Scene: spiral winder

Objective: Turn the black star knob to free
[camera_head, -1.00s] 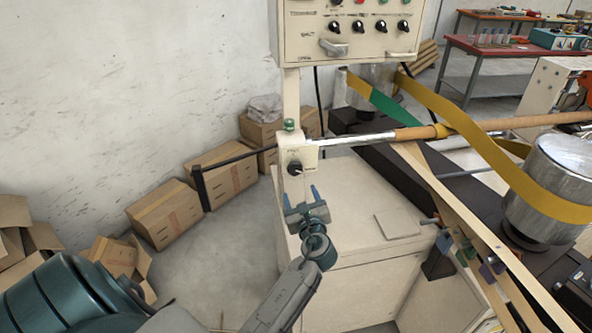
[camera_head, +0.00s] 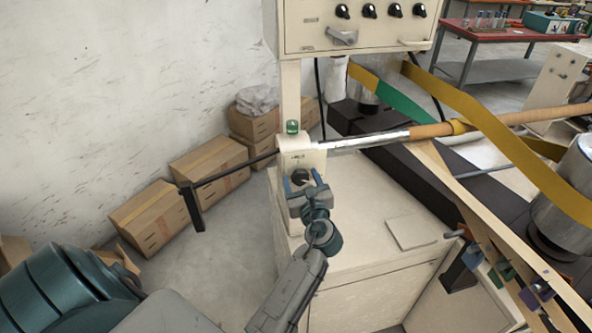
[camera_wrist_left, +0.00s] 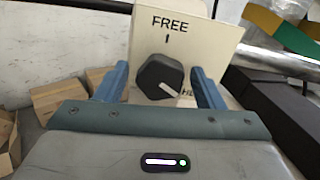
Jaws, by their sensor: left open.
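The black star knob (camera_wrist_left: 160,76) sits on the front of a cream block (camera_head: 299,150). In the left wrist view, the label FREE (camera_wrist_left: 170,23) with a tick mark stands above the knob. A second label at the knob's lower right is partly hidden, and the knob's white pointer line points toward it. My left gripper (camera_head: 303,184) is open, its two blue fingers (camera_wrist_left: 160,88) on either side of the knob with gaps, so they look apart from it. In the head view the knob (camera_head: 300,176) shows between the fingers. My right gripper is not in view.
A green button (camera_head: 292,127) tops the block. A steel and brown shaft (camera_head: 365,141) runs right from it, and a black bar (camera_head: 235,167) runs left. A control panel (camera_head: 355,20) hangs above. Cardboard boxes (camera_head: 157,216) stand along the wall.

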